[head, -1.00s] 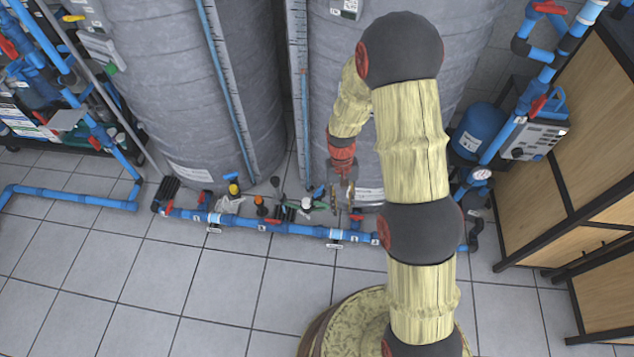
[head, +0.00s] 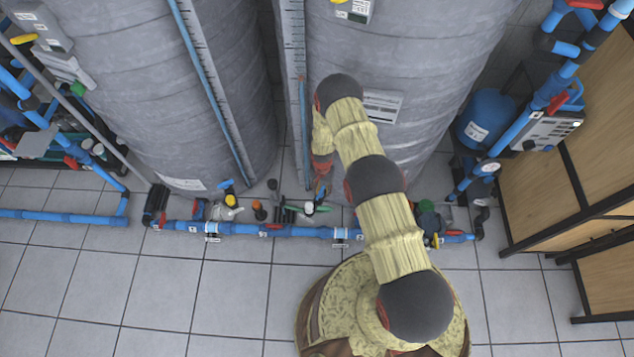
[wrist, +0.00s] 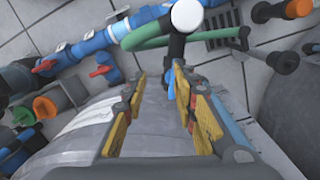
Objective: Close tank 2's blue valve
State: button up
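A small blue valve handle (wrist: 170,84) shows in the wrist view, on a dark upright pipe with a white round cap (wrist: 187,15). My gripper (wrist: 161,76) is open, its yellow-sided fingers apart. The blue handle appears between the fingertips in the picture; I cannot tell whether either finger touches it. In the head view my gripper (head: 322,183) is low against the front of the right-hand grey tank (head: 420,60), partly hidden by my arm. I see no label confirming which tank is tank 2.
A blue pipe run (head: 285,231) with red handles crosses the floor before the tanks. A green hose (wrist: 150,43) and a grey-handled stem (wrist: 275,60) lie near my gripper. A blue vessel (head: 487,118) stands right.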

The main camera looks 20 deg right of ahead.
aim_at(320, 193)
jog(key=w+m, duration=0.1)
jog(key=w, duration=0.1)
jog(key=shift+w+r+t, duration=0.15)
jog(key=shift+w+t, duration=0.15)
jog(key=shift+w+m, duration=0.3)
notch_tip(320, 193, down, 8)
jog(key=b, duration=0.3)
jog(key=shift+r, duration=0.1)
jog(key=c, duration=0.3)
jog(key=c, duration=0.4)
grip_shut()
